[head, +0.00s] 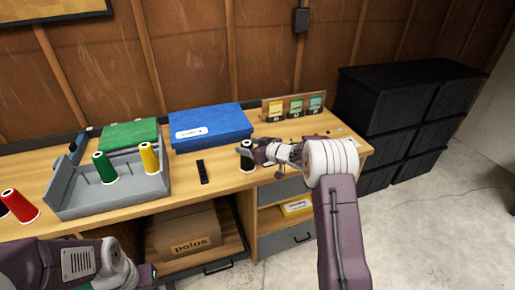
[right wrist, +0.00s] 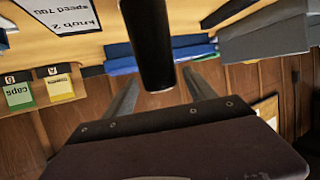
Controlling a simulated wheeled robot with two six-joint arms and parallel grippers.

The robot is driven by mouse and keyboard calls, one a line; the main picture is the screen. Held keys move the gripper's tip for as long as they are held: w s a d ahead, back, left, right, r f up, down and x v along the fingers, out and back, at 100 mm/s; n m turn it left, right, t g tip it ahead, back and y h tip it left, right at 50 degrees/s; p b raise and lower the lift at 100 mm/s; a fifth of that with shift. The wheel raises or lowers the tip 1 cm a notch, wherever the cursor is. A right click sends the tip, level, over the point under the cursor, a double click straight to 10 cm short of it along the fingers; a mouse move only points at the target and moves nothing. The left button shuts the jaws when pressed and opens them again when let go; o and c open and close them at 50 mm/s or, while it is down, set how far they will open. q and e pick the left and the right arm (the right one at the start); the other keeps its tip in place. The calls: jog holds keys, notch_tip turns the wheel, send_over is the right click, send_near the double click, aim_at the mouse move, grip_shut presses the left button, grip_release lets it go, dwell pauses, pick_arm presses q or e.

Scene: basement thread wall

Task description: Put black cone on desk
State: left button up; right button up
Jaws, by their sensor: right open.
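A black cone (head: 246,156) of thread stands upright on the wooden desk (head: 222,178), near its front edge. My right gripper (head: 256,153) is at the cone, coming in from the right. In the right wrist view the dark cone (right wrist: 150,45) shows between the two spread fingers, which are open; I cannot tell whether they touch it. My left arm is at the lower left of the head view; the left gripper (head: 146,275) shows only in part and its jaws cannot be made out.
A grey tray (head: 120,197) holds a green cone (head: 104,168) and a yellow cone (head: 149,158). A blue box (head: 212,127), a small black bar (head: 202,172) and a card stand (head: 292,108) are nearby. Black crates (head: 405,105) stand right.

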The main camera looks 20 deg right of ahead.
jog(key=v, duration=1)
jog(key=shift+s+p, duration=0.25)
jog(key=shift+p, duration=0.2)
jog(key=shift+d, duration=0.1)
jog(key=s+a+f+m+g+h, duration=0.1)
jog(key=s+a+f+g+h, duration=0.1)
jog(key=s, duration=0.8)
jog(key=s+a+f+m+g+h, duration=0.2)
jog(key=s+f+g, duration=0.3)
jog(key=s, duration=0.5)
jog(key=s+a+f+m+g+h, duration=0.1)
jog(key=s+f+g, duration=0.3)
jog(key=s, duration=0.6)
jog(key=shift+s+a+m+h, duration=0.2)
jog(key=shift+a+m+h, duration=0.3)
jog(key=shift+a, duration=0.4)
